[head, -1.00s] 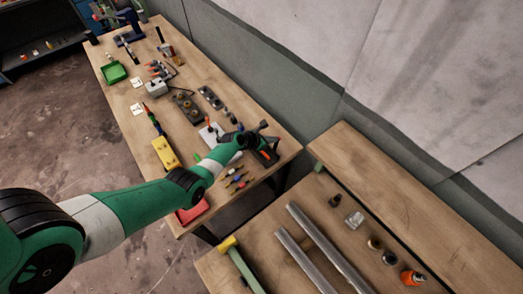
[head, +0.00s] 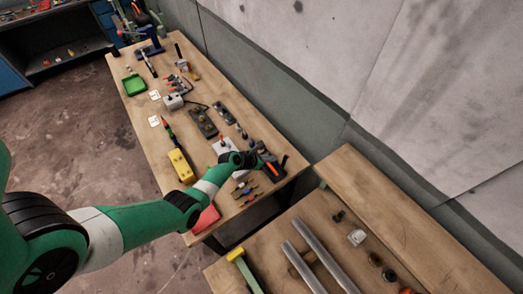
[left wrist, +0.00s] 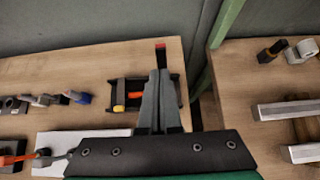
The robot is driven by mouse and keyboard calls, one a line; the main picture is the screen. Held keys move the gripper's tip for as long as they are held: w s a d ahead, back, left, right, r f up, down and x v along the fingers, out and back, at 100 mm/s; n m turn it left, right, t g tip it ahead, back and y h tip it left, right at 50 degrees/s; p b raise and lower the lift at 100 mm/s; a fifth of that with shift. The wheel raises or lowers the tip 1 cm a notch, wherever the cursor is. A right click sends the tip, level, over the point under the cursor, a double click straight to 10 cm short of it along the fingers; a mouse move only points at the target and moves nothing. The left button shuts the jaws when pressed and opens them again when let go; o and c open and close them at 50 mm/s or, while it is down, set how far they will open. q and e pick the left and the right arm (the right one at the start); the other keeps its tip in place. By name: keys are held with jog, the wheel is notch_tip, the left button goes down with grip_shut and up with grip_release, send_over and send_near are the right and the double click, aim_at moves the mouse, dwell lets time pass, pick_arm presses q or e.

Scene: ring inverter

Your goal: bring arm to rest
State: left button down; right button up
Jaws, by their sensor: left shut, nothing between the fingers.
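My left arm reaches in from the left in the head view, and its gripper (head: 260,148) is over the near right end of the long wooden workbench (head: 136,95). In the left wrist view the two grey fingers (left wrist: 160,76) are together with nothing between them. They overlap a black holder (left wrist: 128,94) with yellow and orange-red pieces, hiding part of it. I cannot tell whether they touch it. The holder also shows beside the gripper in the head view (head: 273,169). My right gripper is in neither view.
A second bench (head: 375,195) with metal bars (head: 317,256) stands at the right, across a narrow gap. A wall runs behind both benches. The long bench carries a yellow block (head: 181,166), a green tray (head: 134,85), a red tray (head: 206,218) and several small tools.

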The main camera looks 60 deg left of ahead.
pick_arm(q)
jog(key=s+r+p, duration=0.2)
jog(key=s+r, duration=0.1)
jog(key=r, duration=0.3)
jog(key=shift+s+d+p, duration=0.35)
jog(key=shift+d+p, duration=0.05)
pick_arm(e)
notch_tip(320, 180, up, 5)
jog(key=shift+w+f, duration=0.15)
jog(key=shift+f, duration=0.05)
